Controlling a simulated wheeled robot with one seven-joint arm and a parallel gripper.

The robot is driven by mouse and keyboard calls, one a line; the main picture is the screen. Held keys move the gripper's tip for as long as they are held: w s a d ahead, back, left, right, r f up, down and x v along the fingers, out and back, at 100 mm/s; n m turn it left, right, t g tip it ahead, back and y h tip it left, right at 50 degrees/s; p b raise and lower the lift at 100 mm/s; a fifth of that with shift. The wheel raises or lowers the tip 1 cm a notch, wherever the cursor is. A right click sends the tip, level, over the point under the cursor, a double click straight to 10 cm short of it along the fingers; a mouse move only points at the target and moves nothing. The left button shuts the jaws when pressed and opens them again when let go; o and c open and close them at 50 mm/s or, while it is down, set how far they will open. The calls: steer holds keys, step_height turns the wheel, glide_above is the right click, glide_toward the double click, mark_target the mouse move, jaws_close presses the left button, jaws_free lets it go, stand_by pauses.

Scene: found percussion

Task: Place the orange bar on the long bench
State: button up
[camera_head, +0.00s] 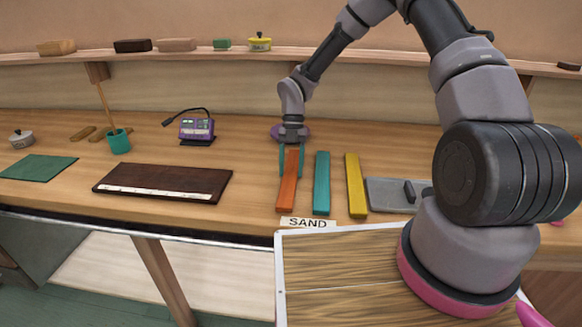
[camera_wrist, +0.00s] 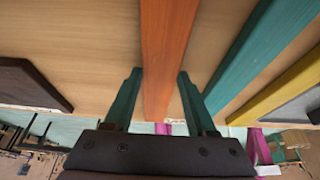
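The orange bar (camera_head: 288,190) is at the middle of the long bench (camera_head: 245,165), its long side pointing toward me. My gripper (camera_head: 291,171) has its teal fingers on either side of the bar toward its far end, and they appear to press on it. In the wrist view the orange bar (camera_wrist: 165,50) runs between the fingertips (camera_wrist: 161,72), whose tips meet its edges. Whether the bar rests on the bench or is slightly raised is hard to tell.
A teal bar (camera_head: 321,185) and a yellow bar (camera_head: 355,185) lie to the right, beside a grey plate (camera_head: 388,196). A dark board (camera_head: 165,180) lies left. A SAND label (camera_head: 308,223) is at the front edge, above a wooden-topped tray (camera_head: 345,275). A purple device (camera_head: 197,128) stands behind.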

steer(key=shift+o, duration=1.4)
steer(key=shift+r, duration=0.15)
steer(key=a+v, duration=0.1)
steer(key=v, duration=1.1)
steer(key=s+d+r+m+t, duration=0.35)
steer(key=d+r+m, duration=0.45)
steer(key=r+m, duration=0.4)
steer(key=s+d+r+m+t, duration=0.4)
steer(key=s+r+m, duration=0.5)
steer(key=m, duration=0.4)
steer(key=s+d+r+m+t+y, duration=0.1)
steer(key=s+d+r+m+t, duration=0.3)
steer(key=s+d+r+m, duration=0.3)
steer(key=shift+s+r+m, duration=0.95)
steer(key=shift+s+m, duration=1)
steer(key=shift+m, duration=1.05)
